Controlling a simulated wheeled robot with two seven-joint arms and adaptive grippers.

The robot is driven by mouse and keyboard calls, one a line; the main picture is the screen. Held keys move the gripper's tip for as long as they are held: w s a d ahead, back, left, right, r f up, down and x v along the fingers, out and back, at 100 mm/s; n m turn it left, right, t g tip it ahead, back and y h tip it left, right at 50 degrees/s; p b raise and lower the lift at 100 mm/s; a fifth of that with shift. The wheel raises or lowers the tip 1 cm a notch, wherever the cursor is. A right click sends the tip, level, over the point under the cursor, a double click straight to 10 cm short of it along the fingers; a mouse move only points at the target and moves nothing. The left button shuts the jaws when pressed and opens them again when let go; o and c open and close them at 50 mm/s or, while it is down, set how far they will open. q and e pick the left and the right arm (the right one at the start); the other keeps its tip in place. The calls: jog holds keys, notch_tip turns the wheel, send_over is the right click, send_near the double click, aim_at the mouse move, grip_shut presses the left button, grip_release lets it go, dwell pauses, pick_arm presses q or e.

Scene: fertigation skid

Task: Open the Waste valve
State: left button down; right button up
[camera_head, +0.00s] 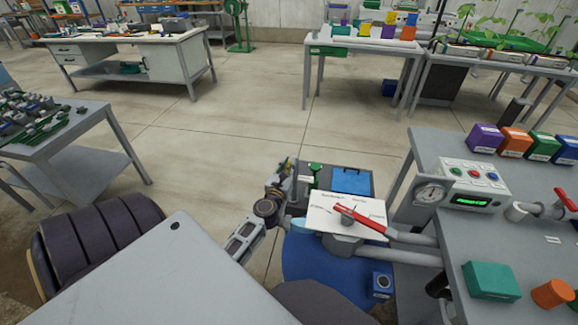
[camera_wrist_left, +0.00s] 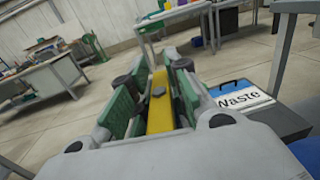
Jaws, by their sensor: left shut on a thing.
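My left gripper (camera_head: 290,182) reaches in from the lower left in the head view, beside the blue-topped panel (camera_head: 352,181). In the left wrist view, the gripper (camera_wrist_left: 155,92) has its green-padded fingers on either side of a yellow bar-like handle (camera_wrist_left: 160,105) and is shut on it. The handle points away from the wrist. The handle's pivot is hidden from me. My right gripper is not in view.
A red lever (camera_head: 358,220) lies across a white label plate (camera_head: 325,215) right of my left gripper, above grey pipes (camera_head: 410,258). A blue drum (camera_head: 300,260) is below. Open floor lies beyond.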

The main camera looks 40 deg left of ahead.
pick_arm(q)
jog(key=shift+n+g+y, duration=0.4)
jog(key=shift+n+y, duration=0.1)
jog(key=shift+y, duration=0.2)
jog(key=shift+a+n+y, duration=0.1)
jog(key=shift+n+y, duration=0.2)
jog(key=shift+y, duration=0.1)
jog(key=c, duration=1.4)
grip_release()
jog(key=shift+v, duration=6.05)
jog(key=shift+r, duration=0.15)
